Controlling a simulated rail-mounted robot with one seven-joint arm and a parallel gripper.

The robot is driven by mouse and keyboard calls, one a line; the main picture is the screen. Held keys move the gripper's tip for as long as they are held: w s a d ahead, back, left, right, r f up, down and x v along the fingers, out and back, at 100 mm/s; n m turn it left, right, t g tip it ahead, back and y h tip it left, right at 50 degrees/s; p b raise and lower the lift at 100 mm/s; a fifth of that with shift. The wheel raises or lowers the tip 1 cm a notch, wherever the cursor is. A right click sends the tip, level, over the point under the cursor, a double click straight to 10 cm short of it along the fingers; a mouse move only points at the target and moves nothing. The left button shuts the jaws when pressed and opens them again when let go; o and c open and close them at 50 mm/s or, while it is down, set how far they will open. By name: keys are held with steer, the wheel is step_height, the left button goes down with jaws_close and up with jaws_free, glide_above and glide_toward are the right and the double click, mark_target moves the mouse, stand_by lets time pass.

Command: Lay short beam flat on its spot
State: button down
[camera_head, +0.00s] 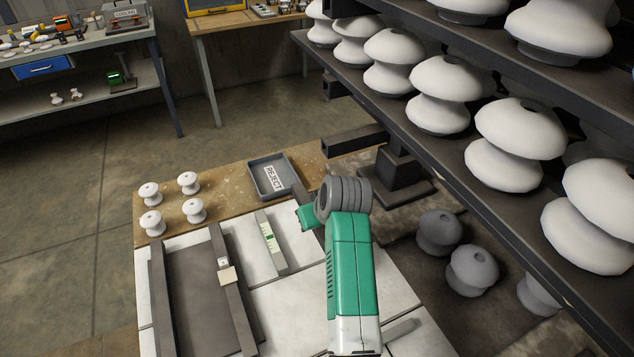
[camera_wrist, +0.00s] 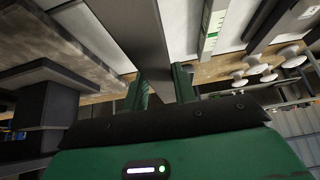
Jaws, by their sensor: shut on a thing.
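My gripper (camera_wrist: 158,76) is shut on the short beam (camera_wrist: 133,32), a dark grey bar that runs up and left out of the wrist view. One green finger lies on each side of it. In the head view my gripper (camera_head: 306,215) hangs above the white-topped table, and my wrist and forearm hide most of the beam. Whether the beam touches the table cannot be told. Two longer dark beams (camera_head: 158,298) (camera_head: 231,290) lie roughly parallel on the left part of the table, with a darker strip between them. The beam's spot cannot be made out.
A pale bar with green marks (camera_head: 268,240) lies left of my gripper. The reject tray (camera_head: 253,184) stands behind. Several small white insulators (camera_head: 151,222) stand at the back left. A dark rack (camera_head: 440,150) of large insulators overhangs on the right. White tabletop (camera_head: 290,308) is clear in front.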

steer(key=s+r+m+h+p, duration=0.2)
steer(key=s+r+m+p, duration=0.2)
steer(key=s+r+p, duration=2.2)
steer(key=r+p, duration=0.1)
steer(key=p, duration=1.5)
steer(key=shift+r+m+t+h+p, duration=0.3)
steer(key=shift+r+m, duration=0.05)
steer(key=shift+m, duration=0.05)
